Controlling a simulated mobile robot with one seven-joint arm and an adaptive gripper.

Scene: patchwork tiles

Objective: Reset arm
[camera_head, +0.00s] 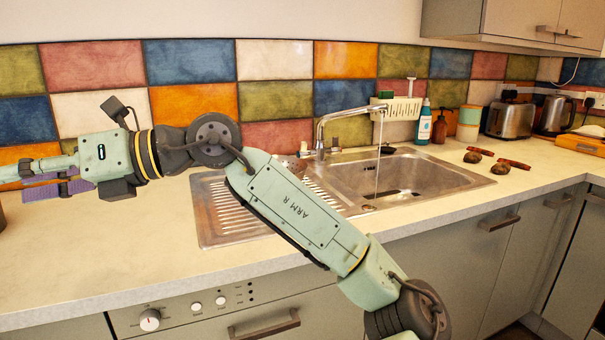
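My arm, pale green with black joints, rises from the bottom right, bends at a dark joint and stretches to the left edge above the counter. My gripper (42,182) is at the far left, in front of the tiled wall and partly cut off by the frame edge. Purple parts show at it, and I cannot tell whether they belong to the gripper. Its fingertips do not show clearly, so I cannot tell whether it is open or shut.
The sink (400,177) has water running from its faucet (321,135). My arm crosses in front of the drainboard (225,215). Bottles (425,122), a toaster (509,119), a kettle (555,114) and small dark items (500,168) stand at the right. The left front counter (120,250) is clear.

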